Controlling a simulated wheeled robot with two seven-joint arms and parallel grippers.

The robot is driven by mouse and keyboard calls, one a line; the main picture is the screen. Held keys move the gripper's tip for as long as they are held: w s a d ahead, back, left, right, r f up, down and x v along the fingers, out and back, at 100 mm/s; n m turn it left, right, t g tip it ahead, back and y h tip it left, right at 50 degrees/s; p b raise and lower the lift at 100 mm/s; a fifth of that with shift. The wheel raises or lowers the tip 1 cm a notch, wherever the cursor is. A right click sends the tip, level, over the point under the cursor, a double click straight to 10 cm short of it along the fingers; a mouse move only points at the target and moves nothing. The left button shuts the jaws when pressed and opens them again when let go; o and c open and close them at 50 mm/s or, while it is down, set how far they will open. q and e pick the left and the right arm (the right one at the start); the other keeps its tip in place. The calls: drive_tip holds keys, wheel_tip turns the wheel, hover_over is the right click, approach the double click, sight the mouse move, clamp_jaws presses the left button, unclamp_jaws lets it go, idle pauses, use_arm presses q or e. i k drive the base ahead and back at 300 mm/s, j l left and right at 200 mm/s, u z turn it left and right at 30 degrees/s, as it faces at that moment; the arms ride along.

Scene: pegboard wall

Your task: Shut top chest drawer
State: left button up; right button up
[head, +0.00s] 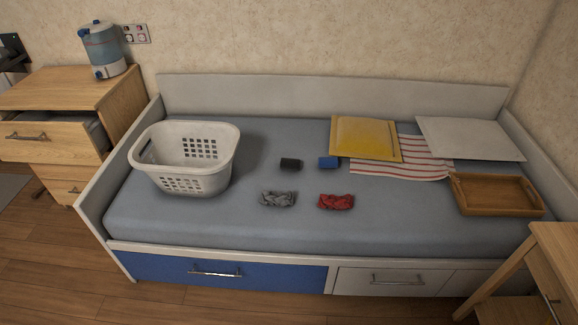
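The wooden chest (62,90) stands at the far left of the head view, beside the bed. Its top drawer (62,148) is pulled out, and its front stands clear of the chest body. The drawer has a metal bar handle (27,137). Something grey shows inside the drawer at its right end; I cannot tell what it is. A lower drawer (62,173) of the chest looks closed, partly hidden beneath the open one. Neither of my grippers is in view.
A bed (240,232) fills the middle, bearing a white laundry basket (185,183), a wooden tray (497,210), cushions and small items. A blue-and-clear water container (104,48) stands on the chest. A wooden table (555,245) is at right. Floor (40,240) before the chest looks clear.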

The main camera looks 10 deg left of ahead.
sight(75, 137)
drive_tip(key=u, duration=1.75)
drive_tip(key=i+j+z, duration=0.1)
drive_tip(key=z, duration=0.35)
drive_tip(key=i+j+z, duration=0.25)
drive_tip(key=z, duration=0.2)
drive_tip(key=i+j+z, duration=0.15)
drive_tip(key=j, duration=0.2)
drive_tip(key=i+j+z, duration=0.1)
drive_tip(key=j, duration=0.25)
drive_tip(key=i+j+z, duration=0.15)
drive_tip(key=i+j, duration=0.15)
drive_tip(key=i+j+z, duration=0.1)
drive_tip(key=j, duration=0.35)
drive_tip(key=i+j, duration=0.15)
drive_tip(key=j, duration=0.2)
drive_tip(key=i+j, duration=0.1)
drive_tip(key=j, duration=0.3)
drive_tip(key=i+j, duration=0.15)
drive_tip(key=j, duration=0.2)
drive_tip(key=i+j, duration=0.15)
drive_tip(key=j, duration=0.2)
drive_tip(key=i+j+z, duration=0.1)
drive_tip(key=j, duration=0.3)
